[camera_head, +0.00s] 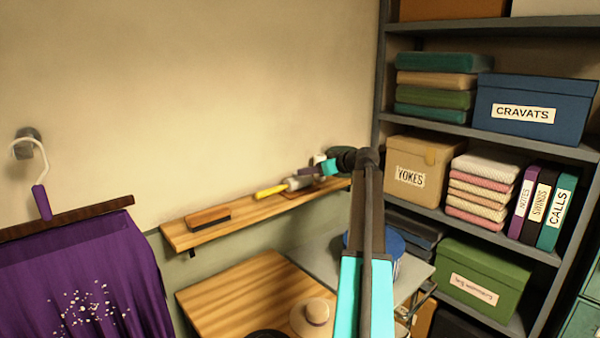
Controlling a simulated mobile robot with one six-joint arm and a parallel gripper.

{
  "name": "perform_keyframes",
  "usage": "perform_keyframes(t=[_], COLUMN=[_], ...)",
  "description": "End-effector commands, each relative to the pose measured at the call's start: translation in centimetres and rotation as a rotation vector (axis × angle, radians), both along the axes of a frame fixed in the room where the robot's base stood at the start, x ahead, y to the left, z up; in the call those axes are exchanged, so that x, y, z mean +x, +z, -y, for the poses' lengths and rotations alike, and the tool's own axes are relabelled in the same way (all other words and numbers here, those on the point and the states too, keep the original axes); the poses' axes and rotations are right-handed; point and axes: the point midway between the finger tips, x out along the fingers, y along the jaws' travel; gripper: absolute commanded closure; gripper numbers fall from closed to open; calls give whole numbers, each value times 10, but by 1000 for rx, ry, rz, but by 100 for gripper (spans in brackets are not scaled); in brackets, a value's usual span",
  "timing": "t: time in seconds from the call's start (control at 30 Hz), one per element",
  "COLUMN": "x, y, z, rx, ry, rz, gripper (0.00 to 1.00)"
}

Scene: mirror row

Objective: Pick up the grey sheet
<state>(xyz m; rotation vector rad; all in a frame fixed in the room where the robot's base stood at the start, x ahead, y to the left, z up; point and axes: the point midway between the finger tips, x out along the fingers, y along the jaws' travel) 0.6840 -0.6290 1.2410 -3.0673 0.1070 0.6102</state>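I cannot pick out a grey sheet for certain. On the wall shelf, a grey roller (299,183) with a yellow handle (270,191) lies at the right part, with a brownish flat piece under it. My gripper (318,167) is at the far end of my arm, just right of the roller and over the shelf's right end. It is small and seen partly from behind, so its opening and anything between its fingers cannot be made out. My arm hides part of the area below.
The wooden wall shelf (240,225) also holds a brush (208,217). Below stand a wooden table (235,290) with a straw hat (311,315) and a grey-topped surface (318,252) with a blue round box (397,245). A rack with boxes stands right; a purple garment (85,270) hangs left.

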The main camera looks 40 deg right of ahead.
Motion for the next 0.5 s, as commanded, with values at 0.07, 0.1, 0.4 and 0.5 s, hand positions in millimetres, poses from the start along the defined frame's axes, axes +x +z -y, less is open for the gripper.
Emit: perform_keyframes(t=[0.07,0.1,0.4,0.5], x=[0,0,5,12], y=[0,0,-1,-4], z=[0,0,1,2], rx=[0,0,0,1], ry=[0,0,0,1], rz=[0,0,0,-1], gripper=[44,44,44,44])
